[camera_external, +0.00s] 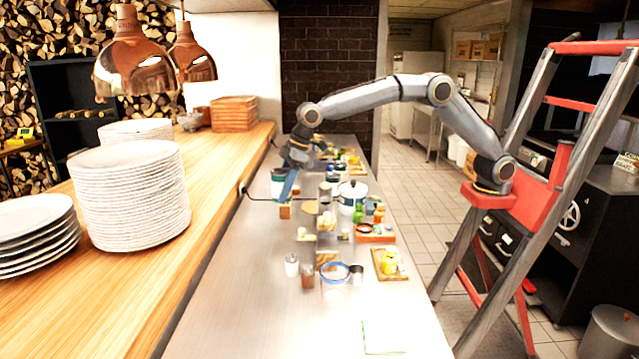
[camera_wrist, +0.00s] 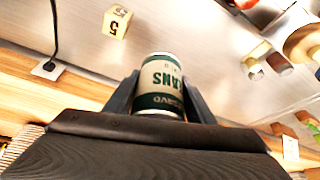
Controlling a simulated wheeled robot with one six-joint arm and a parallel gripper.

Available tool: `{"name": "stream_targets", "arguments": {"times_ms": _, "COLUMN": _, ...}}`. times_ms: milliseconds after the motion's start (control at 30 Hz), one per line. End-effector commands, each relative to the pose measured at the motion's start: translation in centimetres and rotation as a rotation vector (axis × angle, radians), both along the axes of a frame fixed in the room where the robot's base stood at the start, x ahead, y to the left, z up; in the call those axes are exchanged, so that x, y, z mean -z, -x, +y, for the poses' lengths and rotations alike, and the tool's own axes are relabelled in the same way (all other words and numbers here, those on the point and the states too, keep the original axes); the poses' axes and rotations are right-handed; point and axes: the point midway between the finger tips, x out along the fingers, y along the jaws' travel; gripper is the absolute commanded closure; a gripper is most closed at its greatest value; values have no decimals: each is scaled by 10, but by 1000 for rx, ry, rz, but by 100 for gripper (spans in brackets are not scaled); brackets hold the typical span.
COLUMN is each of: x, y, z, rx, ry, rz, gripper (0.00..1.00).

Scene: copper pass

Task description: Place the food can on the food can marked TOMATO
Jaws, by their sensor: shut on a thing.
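My gripper (camera_wrist: 162,88) is shut on a food can (camera_wrist: 161,76) with a white and dark green label. In the external view my gripper (camera_external: 290,182) is over the left side of the steel counter, towards the back. The can there is small and partly covered by the gripper. I cannot make out a can marked TOMATO in either view.
A block marked 5 (camera_wrist: 117,22) lies on the steel counter (camera_external: 235,300). A white pot (camera_external: 352,195), a wooden board with yellow items (camera_external: 378,272) and several small jars crowd the counter's middle. A raised wooden shelf (camera_external: 120,290) borders it at left. The counter's front is mostly clear.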

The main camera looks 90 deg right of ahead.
Motion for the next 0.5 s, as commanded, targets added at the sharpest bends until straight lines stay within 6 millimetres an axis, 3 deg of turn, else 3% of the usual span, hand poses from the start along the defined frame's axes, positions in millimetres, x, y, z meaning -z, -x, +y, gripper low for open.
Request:
{"name": "stream_targets", "arguments": {"times_ms": 33, "x": -11, "y": 3, "z": -27, "rx": 35, "ry": 0, "rz": -3, "gripper": 88}}
{"name": "stream_targets", "arguments": {"times_ms": 100, "x": -18, "y": 8, "z": -59, "rx": 77, "ry": 0, "rz": -3, "gripper": 88}}
{"name": "stream_targets", "arguments": {"times_ms": 267, "x": -33, "y": 27, "z": -132, "rx": 173, "ry": 0, "rz": -2, "gripper": 88}}
{"name": "stream_targets", "arguments": {"times_ms": 500, "x": -54, "y": 70, "z": -236, "rx": 323, "ry": 0, "rz": -4, "gripper": 88}}
